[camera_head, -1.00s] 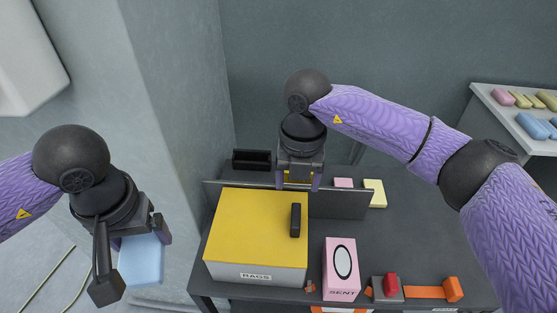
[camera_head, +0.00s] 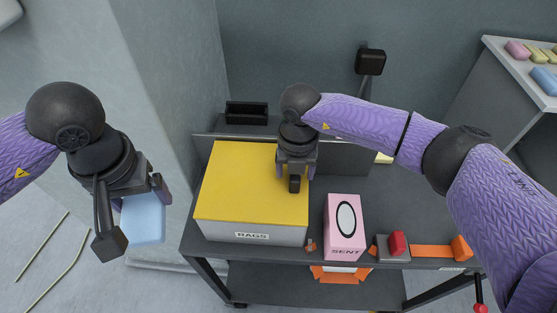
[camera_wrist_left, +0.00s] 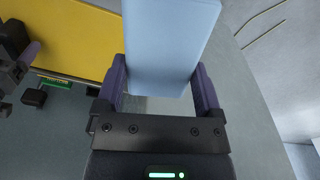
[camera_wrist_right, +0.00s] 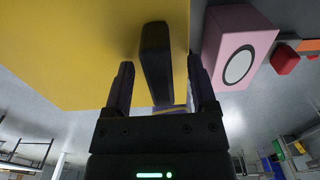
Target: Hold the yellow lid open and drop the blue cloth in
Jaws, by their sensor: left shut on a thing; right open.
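The yellow lid (camera_head: 250,185) lies closed on a grey box labelled RAGS (camera_head: 250,235) on the dark table. Its black handle (camera_wrist_right: 156,62) stands at the lid's right side. My right gripper (camera_wrist_right: 160,85) is open, with one finger on each side of the handle in the right wrist view; whether it touches the handle I cannot tell. The blue cloth (camera_head: 143,218) is a light blue folded block, also in the left wrist view (camera_wrist_left: 168,45). My left gripper (camera_wrist_left: 162,85) is shut on it, holding it in the air left of the table.
A pink SENT box (camera_head: 345,240) stands right of the rags box. A red button on a grey base (camera_head: 397,243) and an orange piece (camera_head: 430,251) lie further right. A low panel and a black tray (camera_head: 247,112) are behind. A side shelf (camera_head: 520,70) holds several coloured blocks.

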